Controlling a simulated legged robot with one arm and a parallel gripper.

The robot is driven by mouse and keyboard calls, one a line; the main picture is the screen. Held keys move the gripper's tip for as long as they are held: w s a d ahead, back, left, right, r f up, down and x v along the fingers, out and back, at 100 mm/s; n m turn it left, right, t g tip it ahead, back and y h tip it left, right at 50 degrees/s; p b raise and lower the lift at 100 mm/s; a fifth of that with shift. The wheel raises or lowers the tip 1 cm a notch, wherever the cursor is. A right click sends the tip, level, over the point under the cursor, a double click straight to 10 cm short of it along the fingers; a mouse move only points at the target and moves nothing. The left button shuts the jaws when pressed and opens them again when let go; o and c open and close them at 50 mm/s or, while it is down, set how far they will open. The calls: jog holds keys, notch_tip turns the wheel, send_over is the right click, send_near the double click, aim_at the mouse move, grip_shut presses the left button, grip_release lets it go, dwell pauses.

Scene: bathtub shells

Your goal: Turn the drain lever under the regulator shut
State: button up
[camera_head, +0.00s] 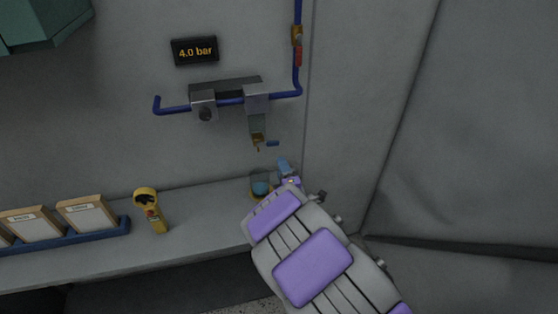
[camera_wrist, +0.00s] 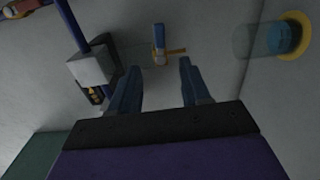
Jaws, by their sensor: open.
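The regulator (camera_head: 230,92) is a grey unit on the wall, with a clear bowl (camera_head: 257,123) hanging from its right part. Under the bowl is a brass drain (camera_head: 257,139) with a short blue drain lever (camera_head: 272,143) pointing right. In the wrist view the blue lever (camera_wrist: 159,38) and its brass stem (camera_wrist: 176,51) lie just beyond the fingertips, roughly between them. My gripper (camera_wrist: 158,68) is open and empty, apart from the lever. In the head view my gripper (camera_head: 286,170) is below and slightly right of the lever, partly hidden by my arm.
A cup with blue liquid (camera_head: 260,186) stands on the shelf (camera_head: 190,210) below the drain, close to my gripper. A blue pipe (camera_head: 298,75) with a red-handled valve (camera_head: 298,55) runs up the wall. A display (camera_head: 195,51) reads 4.0 bar.

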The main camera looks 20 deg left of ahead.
jog(key=shift+v, duration=1.7)
